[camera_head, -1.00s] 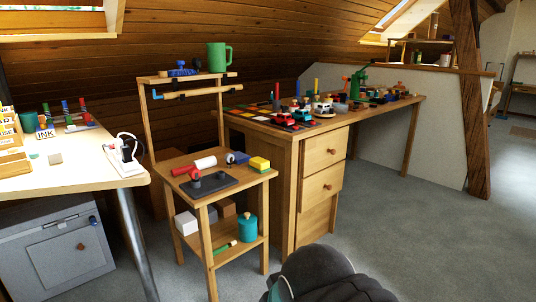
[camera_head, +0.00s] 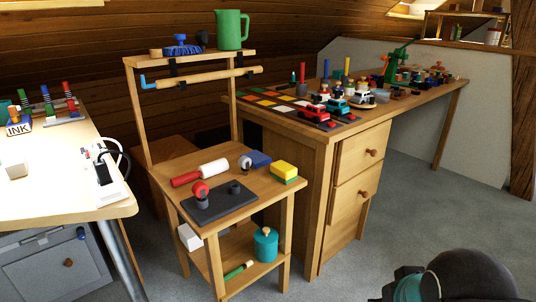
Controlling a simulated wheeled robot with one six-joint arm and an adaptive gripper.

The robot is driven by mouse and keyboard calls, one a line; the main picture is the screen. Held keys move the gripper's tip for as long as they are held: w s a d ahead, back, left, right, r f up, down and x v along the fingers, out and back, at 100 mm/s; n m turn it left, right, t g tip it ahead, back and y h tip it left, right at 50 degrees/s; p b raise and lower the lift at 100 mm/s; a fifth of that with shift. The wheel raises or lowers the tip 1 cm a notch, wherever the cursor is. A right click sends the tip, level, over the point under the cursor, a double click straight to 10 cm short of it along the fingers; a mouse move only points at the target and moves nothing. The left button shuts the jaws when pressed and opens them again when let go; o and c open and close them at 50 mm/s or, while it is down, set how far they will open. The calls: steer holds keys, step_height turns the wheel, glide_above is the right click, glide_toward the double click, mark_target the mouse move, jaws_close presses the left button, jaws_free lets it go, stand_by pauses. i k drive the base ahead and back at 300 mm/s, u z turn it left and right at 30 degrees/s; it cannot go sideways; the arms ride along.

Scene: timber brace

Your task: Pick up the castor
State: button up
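I cannot tell for certain which thing is the castor. A small red upright piece with a round wheel-like face (camera_head: 200,192) stands on a dark grey plate (camera_head: 222,207) on the small wooden stand. Either could be the castor. My gripper's fingers do not show; only dark rounded parts of my own arm are at the bottom right.
The wooden stand (camera_head: 280,192) also holds a red-and-white roller (camera_head: 200,173) and a yellow-green sponge (camera_head: 284,171). Its lower shelf bears a teal canister (camera_head: 265,245). A wooden desk with toys (camera_head: 400,110) stands right, a white-topped table (camera_head: 50,180) left. Grey floor is open at front right.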

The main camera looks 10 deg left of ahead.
mark_target(245, 162)
steer(key=u, duration=0.35)
steer(key=i, duration=0.95)
steer(key=u, duration=0.6)
